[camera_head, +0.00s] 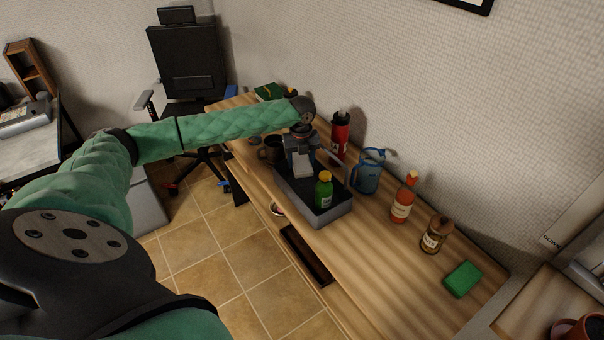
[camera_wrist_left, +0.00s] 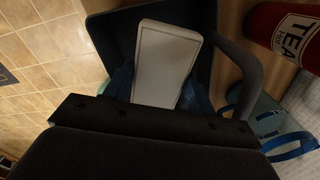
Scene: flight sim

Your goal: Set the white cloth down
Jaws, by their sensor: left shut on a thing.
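The white cloth (camera_head: 303,171) shows as a small pale slab under my left gripper (camera_head: 299,153). In the left wrist view the cloth (camera_wrist_left: 162,62) sits between the blue fingers of the gripper (camera_wrist_left: 158,92), which is shut on it. The gripper and cloth are over the far part of a grey open bin (camera_head: 330,217) with a dark inside. I cannot tell whether the cloth touches the bin floor. A green bottle with a yellow cap (camera_head: 324,190) stands in the near part of the bin. My right gripper is out of view.
On the wooden desk (camera_head: 385,262), a red tea canister (camera_head: 340,132), blue jug (camera_head: 368,172), orange sauce bottle (camera_head: 404,198), brown jar (camera_head: 434,235) and green sponge (camera_head: 463,279) stand along the wall side. A dark mug (camera_head: 270,150) is left of the bin.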

